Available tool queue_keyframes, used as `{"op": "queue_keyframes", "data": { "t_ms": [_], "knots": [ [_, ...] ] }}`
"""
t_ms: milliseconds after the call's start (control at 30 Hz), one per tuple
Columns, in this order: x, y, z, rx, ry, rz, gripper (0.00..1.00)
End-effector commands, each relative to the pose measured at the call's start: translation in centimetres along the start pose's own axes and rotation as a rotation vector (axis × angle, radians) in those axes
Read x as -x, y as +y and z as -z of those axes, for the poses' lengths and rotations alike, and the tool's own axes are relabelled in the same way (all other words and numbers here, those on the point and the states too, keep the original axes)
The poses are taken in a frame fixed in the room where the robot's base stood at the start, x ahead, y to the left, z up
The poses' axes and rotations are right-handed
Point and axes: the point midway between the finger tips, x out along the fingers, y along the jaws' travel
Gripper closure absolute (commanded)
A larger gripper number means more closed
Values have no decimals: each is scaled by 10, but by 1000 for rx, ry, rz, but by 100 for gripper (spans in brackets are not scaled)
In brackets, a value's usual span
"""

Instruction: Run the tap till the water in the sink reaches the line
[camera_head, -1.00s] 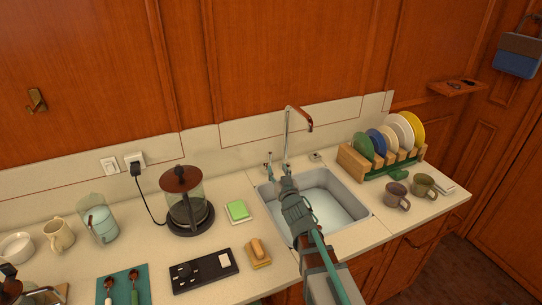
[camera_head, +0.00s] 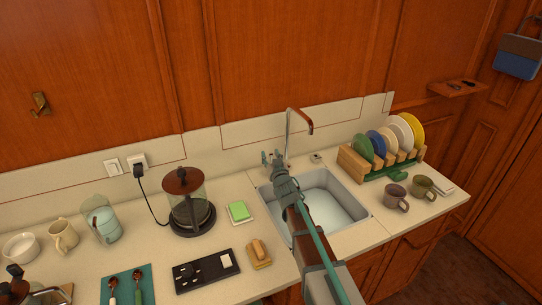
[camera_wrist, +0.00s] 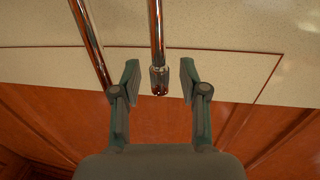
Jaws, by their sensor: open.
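The chrome tap (camera_head: 288,140) with its copper-tipped spout stands behind the sink (camera_head: 262,198). No stream shows below the spout. The basin holds a pale bluish surface; my arm hides part of it, and I cannot make out the line. My gripper (camera_head: 274,162) is at the tap's left side, near its handle. In the wrist view my gripper (camera_wrist: 160,82) is open. A slim chrome rod with a dark reddish end (camera_wrist: 158,80), apparently the handle, lies between the fingers with gaps on both sides. The tap's pipe (camera_wrist: 90,42) passes left of the fingers.
A dish rack (camera_head: 352,164) with several plates and two mugs (camera_head: 396,197) stand right of the sink. A green sponge (camera_head: 239,211), a brush (camera_head: 259,252) and a coffee press (camera_head: 188,210) are to its left. The backsplash (camera_head: 235,137) is close behind the tap.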

Motion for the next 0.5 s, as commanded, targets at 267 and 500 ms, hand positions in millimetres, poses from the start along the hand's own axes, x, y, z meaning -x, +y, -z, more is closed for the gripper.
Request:
{"op": "queue_keyframes", "data": {
  "t_ms": [267, 500],
  "knots": [
    [0, 0, 0, 0, 0, 0, 66],
    [0, 0, 0, 1, 0, 0, 100]
  ]
}}
